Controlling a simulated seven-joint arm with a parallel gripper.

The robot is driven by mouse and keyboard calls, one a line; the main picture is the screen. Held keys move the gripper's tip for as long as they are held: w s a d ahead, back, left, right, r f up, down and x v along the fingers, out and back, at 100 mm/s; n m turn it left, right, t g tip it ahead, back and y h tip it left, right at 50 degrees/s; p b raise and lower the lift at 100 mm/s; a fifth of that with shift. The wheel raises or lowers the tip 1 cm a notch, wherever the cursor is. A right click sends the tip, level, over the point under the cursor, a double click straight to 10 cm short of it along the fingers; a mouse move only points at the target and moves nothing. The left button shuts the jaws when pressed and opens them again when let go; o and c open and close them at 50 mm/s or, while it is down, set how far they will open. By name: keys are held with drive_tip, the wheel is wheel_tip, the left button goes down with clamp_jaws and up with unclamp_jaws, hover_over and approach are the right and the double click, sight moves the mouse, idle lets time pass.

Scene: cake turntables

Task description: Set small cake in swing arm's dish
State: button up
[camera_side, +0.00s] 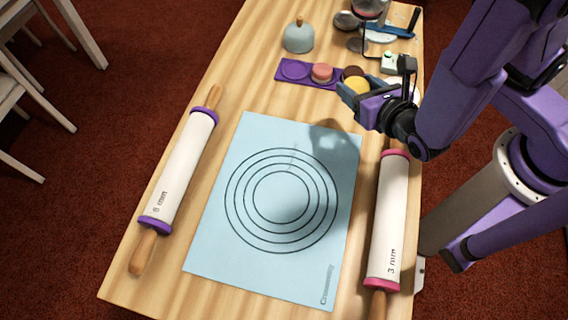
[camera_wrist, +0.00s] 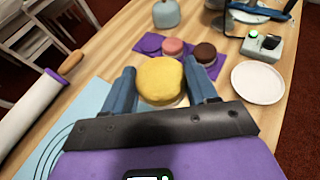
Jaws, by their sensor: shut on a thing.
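The small yellow cake (camera_side: 357,85) is between the blue fingers of my gripper (camera_side: 358,92), which is shut on it. In the wrist view the cake (camera_wrist: 161,80) fills the gap between both fingertips (camera_wrist: 162,88), with a pale base under it. It appears held above the table. In the wrist view a round white dish (camera_wrist: 258,82) lies right of the cake, apart from it. A thin dark arm (camera_side: 365,38) stands at the back beside several round grey dishes (camera_side: 347,20). I cannot tell which dish belongs to the swing arm.
A purple tray (camera_side: 294,70) holds a pink cake (camera_side: 322,72) and a brown cake (camera_wrist: 205,53). A box with a green button (camera_side: 390,62) stands near the right edge. A grey dome (camera_side: 298,38) stands behind. Two rolling pins (camera_side: 180,170) flank the blue mat (camera_side: 215,250).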

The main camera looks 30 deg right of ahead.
drive_tip(key=shift+w+a+f, duration=0.25)
drive_tip(key=shift+w, duration=0.2)
drive_tip(key=shift+w+a+f, duration=0.25)
drive_tip(key=shift+w, duration=0.15)
drive_tip(key=w+a+f, duration=0.3)
drive_tip(key=w, duration=0.3)
hover_over(296, 111)
drive_tip(key=f, duration=0.5)
drive_tip(key=shift+s+f, duration=0.2)
drive_tip(key=shift+w+a+f, duration=0.1)
drive_tip(key=shift+w+f, duration=0.1)
drive_tip(key=shift+f, duration=1.6)
drive_tip(key=shift+f, duration=0.1)
drive_tip(key=o, duration=1)
